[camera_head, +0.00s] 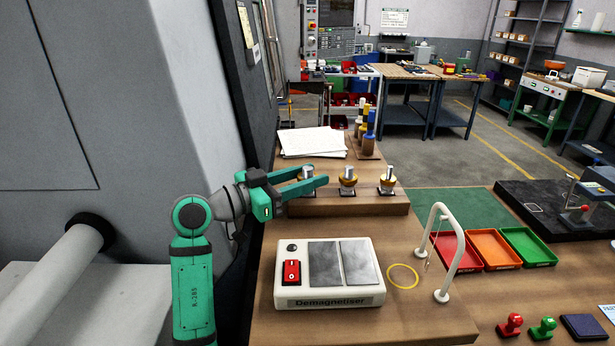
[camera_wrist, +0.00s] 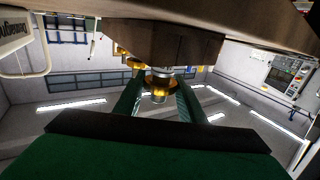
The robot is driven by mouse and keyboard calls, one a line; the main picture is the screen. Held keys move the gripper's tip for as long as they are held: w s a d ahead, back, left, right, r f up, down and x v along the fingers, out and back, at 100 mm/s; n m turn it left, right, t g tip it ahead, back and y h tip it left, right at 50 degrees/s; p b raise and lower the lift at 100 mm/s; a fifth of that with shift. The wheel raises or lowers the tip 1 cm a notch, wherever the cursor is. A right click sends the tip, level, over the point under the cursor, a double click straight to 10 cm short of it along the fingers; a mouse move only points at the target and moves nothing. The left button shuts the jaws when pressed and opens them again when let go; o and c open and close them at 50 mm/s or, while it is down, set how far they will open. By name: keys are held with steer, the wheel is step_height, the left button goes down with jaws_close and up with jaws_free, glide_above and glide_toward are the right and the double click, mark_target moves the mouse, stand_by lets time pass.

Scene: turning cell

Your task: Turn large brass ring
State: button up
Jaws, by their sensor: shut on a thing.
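Three brass rings on steel posts stand in a row on a wooden block (camera_head: 375,203). The left brass ring (camera_head: 306,180) is partly hidden by my fingers; the middle brass ring (camera_head: 348,183) and right brass ring (camera_head: 387,187) are clear of them. My gripper (camera_head: 323,175) reaches in from the left, one finger on each side of the left ring, and is shut on it. In the wrist view, the held ring (camera_wrist: 158,83) sits between the two fingers of my gripper (camera_wrist: 160,88). I cannot tell the rings' sizes apart well.
A demagnetiser (camera_head: 330,275) stands in front of the block, with a white arch (camera_head: 437,230) to its right. Papers (camera_head: 312,141) and a rack of upright handled tools (camera_head: 366,145) are behind. A grey machine wall is close on the left. Trays (camera_head: 495,248) lie right.

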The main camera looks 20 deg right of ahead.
steer(key=shift+m+g+h, duration=0.15)
steer(key=shift+m+g, duration=0.9)
steer(key=shift+g, duration=0.55)
steer(key=shift+m+g+h, duration=0.15)
steer(key=shift+m+g, duration=0.9)
steer(key=shift+g, duration=0.55)
steer(key=o, duration=1)
steer(key=shift+o, duration=0.2)
steer(key=shift+a, duration=0.1)
steer(key=shift+w+a, duration=0.25)
steer(key=shift+a, duration=1.6)
steer(key=shift+w+a, duration=0.2)
steer(key=shift+a, duration=1.6)
